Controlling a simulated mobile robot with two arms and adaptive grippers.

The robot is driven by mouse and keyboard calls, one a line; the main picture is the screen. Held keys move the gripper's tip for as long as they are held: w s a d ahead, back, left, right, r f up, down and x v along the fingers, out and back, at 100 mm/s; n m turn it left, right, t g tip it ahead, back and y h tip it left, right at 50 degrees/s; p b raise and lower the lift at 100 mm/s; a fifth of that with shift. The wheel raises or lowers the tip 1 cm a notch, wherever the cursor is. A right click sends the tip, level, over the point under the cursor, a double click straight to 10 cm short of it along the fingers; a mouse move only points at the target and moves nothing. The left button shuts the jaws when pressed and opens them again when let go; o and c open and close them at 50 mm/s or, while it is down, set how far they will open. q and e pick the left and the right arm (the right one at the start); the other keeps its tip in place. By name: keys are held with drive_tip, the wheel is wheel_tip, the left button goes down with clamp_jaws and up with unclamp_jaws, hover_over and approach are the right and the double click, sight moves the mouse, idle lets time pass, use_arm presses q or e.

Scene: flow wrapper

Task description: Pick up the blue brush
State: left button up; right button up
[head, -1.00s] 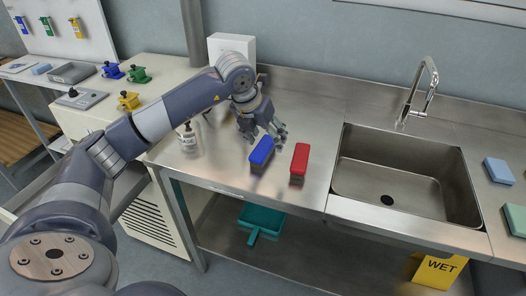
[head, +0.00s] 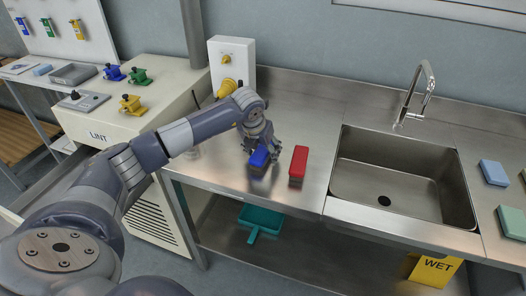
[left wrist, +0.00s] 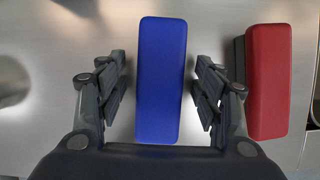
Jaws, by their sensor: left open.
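The blue brush (head: 259,158) stands on the steel counter left of the sink, its blue top facing up. It also shows in the left wrist view (left wrist: 161,80), lying lengthwise between the two fingers. My left gripper (head: 262,150) is over the blue brush. In the left wrist view the left gripper (left wrist: 161,88) is open, with one finger on each side of the brush and a visible gap on both sides. My right gripper is not in view.
A red brush (head: 299,164) stands close to the right; it also shows in the left wrist view (left wrist: 267,80), just beyond the right finger. The sink (head: 400,185) and faucet (head: 417,95) are further right. A white box (head: 232,60) stands behind.

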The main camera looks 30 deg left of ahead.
use_arm(q)
drive_tip(key=shift+f+b, duration=0.35)
idle(0.6)
drive_tip(key=shift+s, duration=0.1)
drive_tip(key=c, duration=1.2)
